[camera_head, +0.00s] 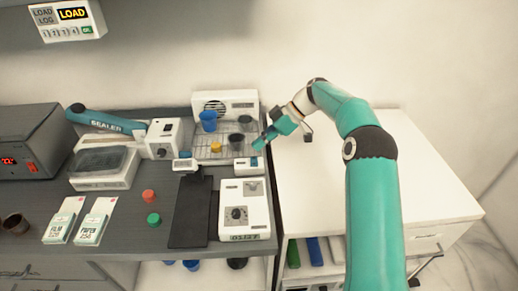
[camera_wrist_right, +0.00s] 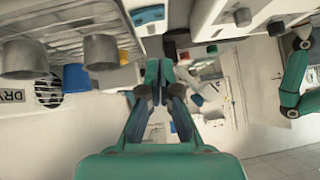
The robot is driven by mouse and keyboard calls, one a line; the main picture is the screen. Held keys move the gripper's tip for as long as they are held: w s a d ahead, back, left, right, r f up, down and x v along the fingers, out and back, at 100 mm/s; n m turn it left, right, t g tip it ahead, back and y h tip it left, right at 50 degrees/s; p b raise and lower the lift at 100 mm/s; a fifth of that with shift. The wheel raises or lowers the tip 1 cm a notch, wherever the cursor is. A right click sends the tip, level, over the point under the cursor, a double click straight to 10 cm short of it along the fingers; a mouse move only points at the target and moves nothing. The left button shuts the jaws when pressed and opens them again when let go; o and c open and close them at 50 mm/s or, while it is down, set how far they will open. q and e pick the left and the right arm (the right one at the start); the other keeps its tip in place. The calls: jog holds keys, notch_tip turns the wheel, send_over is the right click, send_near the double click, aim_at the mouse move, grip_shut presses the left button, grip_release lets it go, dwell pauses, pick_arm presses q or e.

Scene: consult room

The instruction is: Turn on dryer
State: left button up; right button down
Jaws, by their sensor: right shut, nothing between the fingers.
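The dryer (camera_head: 225,101) is a white box with a dark round grille at the back of the grey counter. In the right wrist view, its round grille (camera_wrist_right: 48,90) and "DRY" label (camera_wrist_right: 12,97) show at the left. My right gripper (camera_head: 263,143) is shut and empty, just right of the dryer's front, above the right side of the wire rack. Its closed fingers show in the right wrist view (camera_wrist_right: 157,72). I cannot make out a switch on the dryer. My left gripper is not in view.
A blue cup (camera_head: 208,120), dark cups (camera_head: 236,141) and a yellow cap stand at the wire rack (camera_head: 205,156). A small white device (camera_head: 249,165) and a dial box (camera_head: 245,209) stand in front. The white cabinet top (camera_head: 400,170) at right is bare.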

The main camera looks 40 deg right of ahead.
jog(key=s+v, duration=0.1)
jog(key=v, duration=0.8)
jog(key=shift+s+a, duration=0.15)
jog(key=shift+s, duration=0.2)
jog(key=shift+f, duration=0.15)
